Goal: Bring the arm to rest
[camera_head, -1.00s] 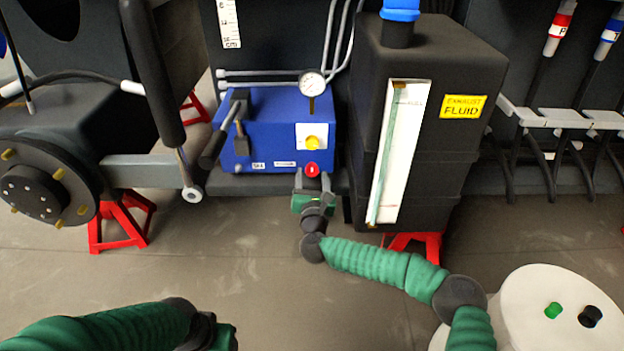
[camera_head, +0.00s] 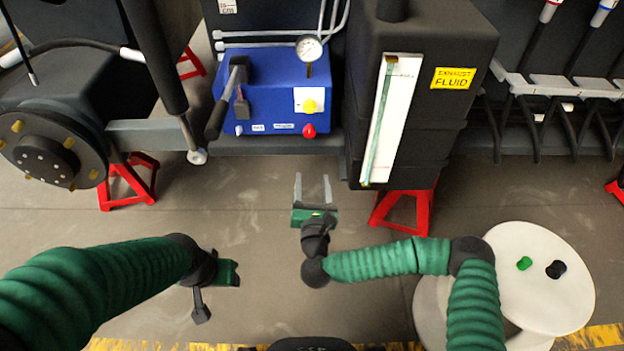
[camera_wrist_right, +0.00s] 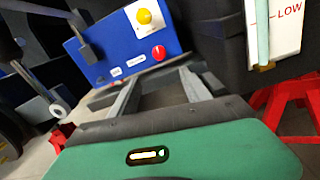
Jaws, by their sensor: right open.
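My right gripper (camera_head: 313,190) is open and empty, its two grey fingers apart and pointing toward the blue box. In the head view it is over bare floor, below and clear of the blue box (camera_head: 270,95) with its red knob (camera_head: 309,131). In the right wrist view the gripper's fingers (camera_wrist_right: 160,95) stand apart below the red knob (camera_wrist_right: 159,53) and yellow knob (camera_wrist_right: 144,16). My left arm comes in from the left; its gripper end (camera_head: 228,273) shows over the floor, but its fingers cannot be made out.
A black exhaust fluid tank (camera_head: 430,95) stands right of the blue box. Red stands (camera_head: 403,209) are below the chassis. A round white table (camera_head: 535,295) with a green cap and a black cap is at the right. A wheel hub (camera_head: 50,155) is at the left. The middle floor is free.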

